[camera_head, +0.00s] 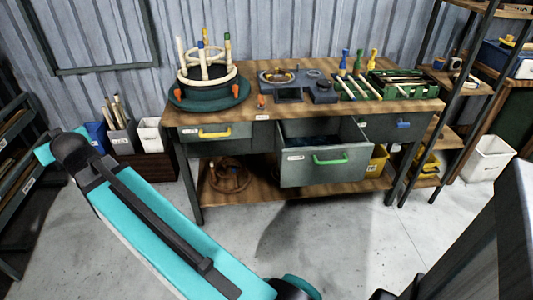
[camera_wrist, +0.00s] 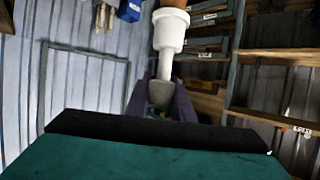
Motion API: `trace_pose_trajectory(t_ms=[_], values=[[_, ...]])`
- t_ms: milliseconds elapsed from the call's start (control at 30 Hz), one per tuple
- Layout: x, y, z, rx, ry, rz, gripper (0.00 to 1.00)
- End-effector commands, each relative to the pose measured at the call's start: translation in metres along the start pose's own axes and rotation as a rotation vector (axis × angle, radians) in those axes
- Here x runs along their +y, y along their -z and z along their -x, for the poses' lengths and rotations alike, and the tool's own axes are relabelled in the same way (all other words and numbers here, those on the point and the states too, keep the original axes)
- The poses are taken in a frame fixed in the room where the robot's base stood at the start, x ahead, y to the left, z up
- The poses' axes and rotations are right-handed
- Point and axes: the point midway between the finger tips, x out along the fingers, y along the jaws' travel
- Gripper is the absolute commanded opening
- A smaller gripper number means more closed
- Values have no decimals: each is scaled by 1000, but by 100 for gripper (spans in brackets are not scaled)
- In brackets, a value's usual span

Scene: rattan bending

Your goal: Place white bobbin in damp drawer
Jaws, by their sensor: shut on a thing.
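In the wrist view my gripper (camera_wrist: 162,92) is shut on the narrow stem of a white bobbin (camera_wrist: 170,32). The bobbin has a wider white body and a brown top end, cut off by the frame's upper edge. My gripper and the bobbin are not visible in the head view. A grey drawer (camera_head: 305,172) with a green handle is pulled open under the workbench, with dark bluish contents partly visible inside. Its small label is too small to read, so I cannot tell for certain that it is the damp drawer.
The workbench (camera_head: 255,75) carries a round form with pegs (camera_head: 207,75), a grey tool station (camera_head: 290,88) and a green tray (camera_head: 400,85). A yellow-handled drawer (camera_head: 215,133) and a blue-handled drawer (camera_head: 400,125) look closed. Shelving (camera_head: 440,90) stands right. The floor in front is clear.

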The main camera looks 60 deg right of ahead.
Motion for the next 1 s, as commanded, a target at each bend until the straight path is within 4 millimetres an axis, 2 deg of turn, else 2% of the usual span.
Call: trace_pose_trajectory(t_ms=[233,467,767,1000], values=[[100,-12,-9,-2,-170,-68,0],[197,-24,-3,0,-342,-141,0],[322,-46,23,-1,-572,-235,0],[416,-66,58,-1,-758,-311,0]])
